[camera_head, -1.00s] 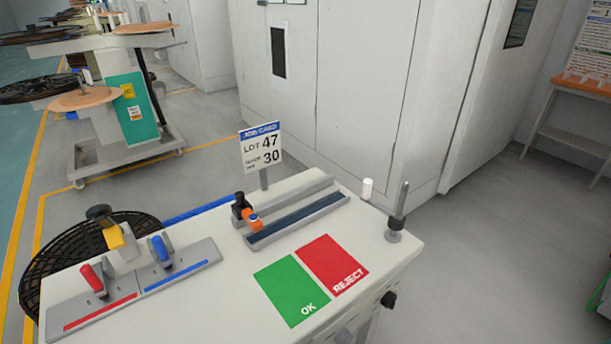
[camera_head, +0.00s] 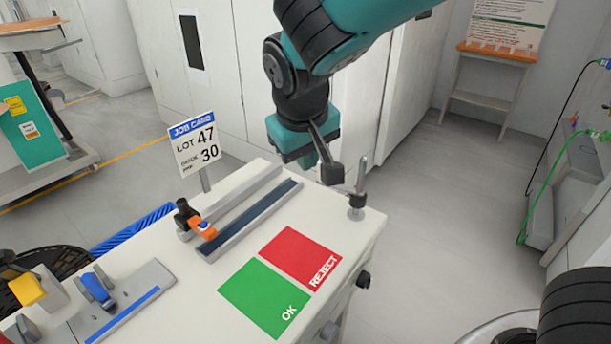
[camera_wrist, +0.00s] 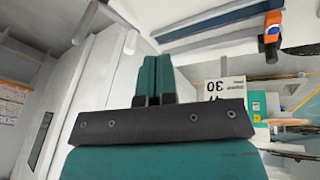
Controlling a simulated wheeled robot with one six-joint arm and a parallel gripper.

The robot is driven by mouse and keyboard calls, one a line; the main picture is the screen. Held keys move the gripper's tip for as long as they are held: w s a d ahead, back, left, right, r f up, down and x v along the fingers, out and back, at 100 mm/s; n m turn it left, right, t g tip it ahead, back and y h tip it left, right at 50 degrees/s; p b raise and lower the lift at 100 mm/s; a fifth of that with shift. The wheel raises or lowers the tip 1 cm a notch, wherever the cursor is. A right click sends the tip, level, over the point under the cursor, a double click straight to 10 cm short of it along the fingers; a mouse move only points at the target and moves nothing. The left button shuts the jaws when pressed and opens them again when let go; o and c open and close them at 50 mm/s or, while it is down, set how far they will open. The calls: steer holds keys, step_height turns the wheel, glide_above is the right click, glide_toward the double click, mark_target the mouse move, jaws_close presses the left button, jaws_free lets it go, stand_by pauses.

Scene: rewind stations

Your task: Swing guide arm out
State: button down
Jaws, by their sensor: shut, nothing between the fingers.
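My gripper (camera_head: 306,160) hangs over the far right corner of the bench, with its teal body and dark wrist in front of the cabinets. In the wrist view my gripper (camera_wrist: 155,76) shows two teal fingers side by side, shut with nothing between them. An upright metal post (camera_head: 361,178) on a round grey base stands at the bench's right corner, just right of my gripper and seemingly apart from it. I cannot tell whether this post is part of the guide arm. No other guide arm shows clearly; my arm hides part of that corner.
Open floor (camera_head: 440,220) lies to the right.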

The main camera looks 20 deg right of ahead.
steer(key=w+a+f+m+t+h+b, duration=0.1)
steer(key=w+a+f+m+t+h, duration=0.15)
steer(key=w, duration=0.35)
steer(key=w+d+f, duration=0.5)
steer(key=d+f, duration=0.2)
steer(key=f, duration=0.1)
steer(key=shift+w+f+h+p, duration=0.15)
steer(key=shift+f+h+p, duration=0.1)
steer(key=shift+h+p, duration=0.15)
steer(key=shift+d+n, duration=0.1)
steer(key=shift+n, duration=0.15)
steer(key=shift+w+d+m+g+h+p, duration=0.15)
steer(key=shift+w+d+m+g+p, duration=0.15)
steer(key=shift+w, duration=0.25)
steer(key=shift+w+d+m+g+h+p, duration=0.1)
steer(key=shift+w+d+m+g, duration=0.05)
steer(key=shift+w+d+m, duration=0.3)
steer(key=shift+s+a, duration=0.1)
steer(key=shift+a, duration=0.1)
